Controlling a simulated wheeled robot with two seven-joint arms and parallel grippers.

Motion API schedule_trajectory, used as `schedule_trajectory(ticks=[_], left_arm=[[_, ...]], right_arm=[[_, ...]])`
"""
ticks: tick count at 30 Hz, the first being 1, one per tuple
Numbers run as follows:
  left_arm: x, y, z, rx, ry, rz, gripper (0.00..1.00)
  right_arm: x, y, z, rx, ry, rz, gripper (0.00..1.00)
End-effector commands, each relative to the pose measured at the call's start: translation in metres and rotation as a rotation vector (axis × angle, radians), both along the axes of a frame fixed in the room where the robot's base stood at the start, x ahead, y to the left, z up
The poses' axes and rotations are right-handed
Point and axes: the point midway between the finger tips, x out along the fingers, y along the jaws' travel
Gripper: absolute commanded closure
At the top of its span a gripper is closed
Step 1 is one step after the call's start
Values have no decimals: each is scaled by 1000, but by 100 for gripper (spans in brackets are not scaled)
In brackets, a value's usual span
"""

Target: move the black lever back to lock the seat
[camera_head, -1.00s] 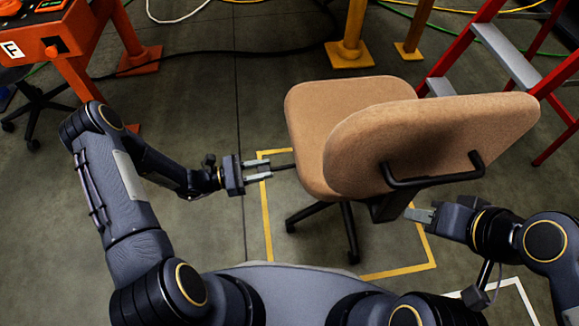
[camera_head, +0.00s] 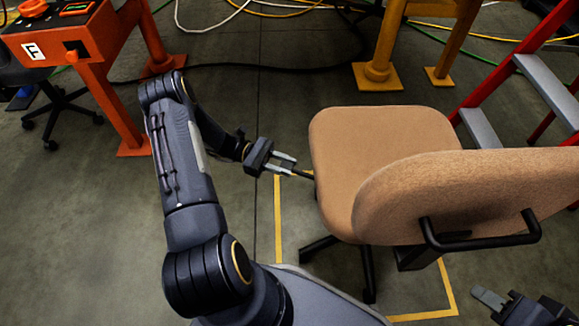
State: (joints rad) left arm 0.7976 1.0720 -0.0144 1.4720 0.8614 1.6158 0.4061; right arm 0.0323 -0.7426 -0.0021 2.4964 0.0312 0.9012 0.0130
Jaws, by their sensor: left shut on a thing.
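The office chair has a tan seat (camera_head: 335,155) and a tan backrest (camera_head: 470,195) that faces away from me. The black lever (camera_head: 303,174) sticks out from under the seat's left side. Only a short piece of it shows between the seat and the gripper. My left gripper (camera_head: 285,164) is shut on the lever's outer end, left of the seat. My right gripper (camera_head: 488,297) is at the bottom right edge, apart from the chair and partly cut off. Its finger gap cannot be made out.
Yellow floor tape (camera_head: 278,220) frames the chair's place. A red ladder (camera_head: 500,75) stands close at the right. A yellow post (camera_head: 377,75) stands behind, and an orange stand (camera_head: 110,85) at the left. A dark cable (camera_head: 290,66) crosses the floor.

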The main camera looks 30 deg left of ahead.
Motion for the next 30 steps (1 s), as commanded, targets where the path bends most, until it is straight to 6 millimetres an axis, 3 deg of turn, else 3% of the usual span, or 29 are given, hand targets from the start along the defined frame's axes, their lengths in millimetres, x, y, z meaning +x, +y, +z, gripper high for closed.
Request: schedule_trajectory(ticks=[10, 11, 15, 24, 30], left_arm=[[0, 1, -1, 3, 0, 0, 100], [0, 1, -1, 3, 0, 0, 67], [0, 0, -1, 2, 0, 0, 49], [0, 2, 0, 1, -1, 0, 49], [-4, 27, 1, 3, -1, 4, 49]], right_arm=[[0, 0, 0, 0, 0, 0, 64], [0, 0, 0, 0, 0, 0, 64], [0, 0, 0, 0, 0, 0, 64], [0, 0, 0, 0, 0, 0, 64], [0, 0, 7, 0, 0, 0, 64]])
